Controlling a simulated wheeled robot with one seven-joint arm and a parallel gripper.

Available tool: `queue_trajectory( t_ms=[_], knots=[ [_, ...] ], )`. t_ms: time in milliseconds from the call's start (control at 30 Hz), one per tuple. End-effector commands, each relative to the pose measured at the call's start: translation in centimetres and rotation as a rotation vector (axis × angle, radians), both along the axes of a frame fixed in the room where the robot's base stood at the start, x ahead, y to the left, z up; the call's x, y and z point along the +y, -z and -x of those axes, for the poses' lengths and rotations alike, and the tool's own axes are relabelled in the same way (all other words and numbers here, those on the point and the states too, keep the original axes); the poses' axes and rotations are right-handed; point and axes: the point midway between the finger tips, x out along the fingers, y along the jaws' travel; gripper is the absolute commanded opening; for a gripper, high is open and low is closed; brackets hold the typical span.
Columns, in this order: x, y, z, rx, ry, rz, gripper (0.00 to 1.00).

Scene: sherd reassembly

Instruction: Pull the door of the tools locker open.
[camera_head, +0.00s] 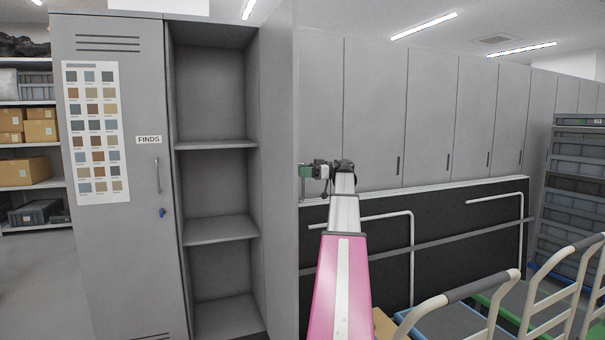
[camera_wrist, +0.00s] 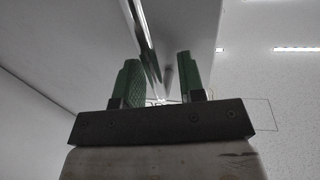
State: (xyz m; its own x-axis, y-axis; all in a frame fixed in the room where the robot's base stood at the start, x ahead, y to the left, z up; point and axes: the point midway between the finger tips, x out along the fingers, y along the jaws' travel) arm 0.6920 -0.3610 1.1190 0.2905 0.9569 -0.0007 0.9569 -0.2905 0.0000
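An open locker compartment with bare grey shelves (camera_head: 215,229) stands left of centre in the head view. A tall grey panel (camera_head: 279,120), seemingly its swung-out door, stands on its right side, edge towards me. No tools label is readable. My gripper (camera_head: 304,171) is at the panel's free edge, on its right side. In the wrist view my gripper (camera_wrist: 160,85) has its green fingers apart, with a clear gap. A thin shiny bar or edge (camera_wrist: 146,45) runs down between them, nearer the left finger. I cannot tell whether it touches.
The locker door labelled FINDS (camera_head: 110,240) is shut at left, with a colour chart, handle and blue key. Grey cabinets (camera_head: 430,110) line the back wall. Trolleys with pale handles (camera_head: 470,290) crowd the lower right. Stacked crates (camera_head: 575,190) stand at far right. Floor shows at far left.

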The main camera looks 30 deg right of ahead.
Motion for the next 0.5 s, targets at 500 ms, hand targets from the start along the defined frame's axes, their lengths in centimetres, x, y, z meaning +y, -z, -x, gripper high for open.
queue_trajectory(
  t_ms=[500],
  knots=[
    [-3.6,-0.1,0.8,0.0,0.005,0.0,0.37]
  ],
)
